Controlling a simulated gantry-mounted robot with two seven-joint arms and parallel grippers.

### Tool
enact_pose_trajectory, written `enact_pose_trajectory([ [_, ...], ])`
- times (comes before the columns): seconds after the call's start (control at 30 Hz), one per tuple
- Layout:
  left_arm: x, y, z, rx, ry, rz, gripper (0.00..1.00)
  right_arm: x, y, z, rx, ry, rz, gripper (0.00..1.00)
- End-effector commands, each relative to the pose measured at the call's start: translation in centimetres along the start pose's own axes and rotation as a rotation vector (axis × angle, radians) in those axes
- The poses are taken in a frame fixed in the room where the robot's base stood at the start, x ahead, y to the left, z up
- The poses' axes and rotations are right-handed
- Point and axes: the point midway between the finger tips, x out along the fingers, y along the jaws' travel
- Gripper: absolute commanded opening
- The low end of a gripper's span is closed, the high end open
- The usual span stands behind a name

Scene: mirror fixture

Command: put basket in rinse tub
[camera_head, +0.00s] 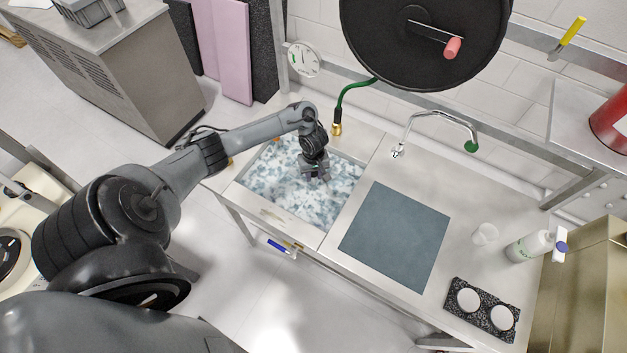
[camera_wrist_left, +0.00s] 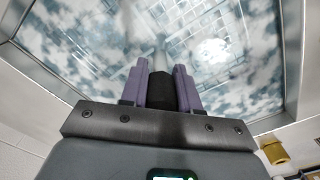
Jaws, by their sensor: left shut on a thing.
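The rinse tub (camera_head: 268,185) is a rectangular basin set in the metal bench, full of rippled blue-white water. My left gripper (camera_head: 316,175) points down over the tub's right-hand part. In the left wrist view, its purple fingers (camera_wrist_left: 161,72) are shut on a black grip (camera_wrist_left: 162,93). A pale rod runs on from the grip. The basket (camera_wrist_left: 212,32) shows faintly there as a wire grid within the tub's outline, below the fingers. Its edges blur into the water, so I cannot tell how deep it sits. My right gripper is not in view.
A green hose with a brass nozzle (camera_head: 337,129) hangs behind the tub. A curved faucet (camera_head: 440,115) and a dark blue mat (camera_head: 395,236) are to the right. A black tray with two white discs (camera_head: 483,308), a cup (camera_head: 485,234) and a bottle (camera_head: 530,245) stand farther right.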

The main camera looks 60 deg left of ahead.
Motion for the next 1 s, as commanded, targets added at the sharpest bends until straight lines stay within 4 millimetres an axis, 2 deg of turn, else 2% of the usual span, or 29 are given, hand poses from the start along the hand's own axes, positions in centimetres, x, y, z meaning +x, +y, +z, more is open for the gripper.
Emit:
enact_pose_trajectory([
  [0.2,2.9,0.0,0.0,-0.003,0.0,0.001,0.0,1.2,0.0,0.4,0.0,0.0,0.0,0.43],
  [0.3,3.6,0.1,-0.1,-0.001,0.001,0.001,0.0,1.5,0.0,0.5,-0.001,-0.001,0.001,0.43],
  [0.7,3.8,0.1,0.0,-0.001,0.0,0.002,0.0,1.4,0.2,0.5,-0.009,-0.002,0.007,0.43],
  [0.73,4.0,0.0,0.0,-0.001,0.0,0.0,0.32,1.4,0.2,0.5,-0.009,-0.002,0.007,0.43],
  [0.9,4.0,0.0,0.0,0.0,0.0,0.0,0.56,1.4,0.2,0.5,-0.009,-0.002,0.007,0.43],
  [1.0,4.0,0.0,0.0,0.0,0.0,0.0,0.56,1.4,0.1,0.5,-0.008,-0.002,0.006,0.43],
])
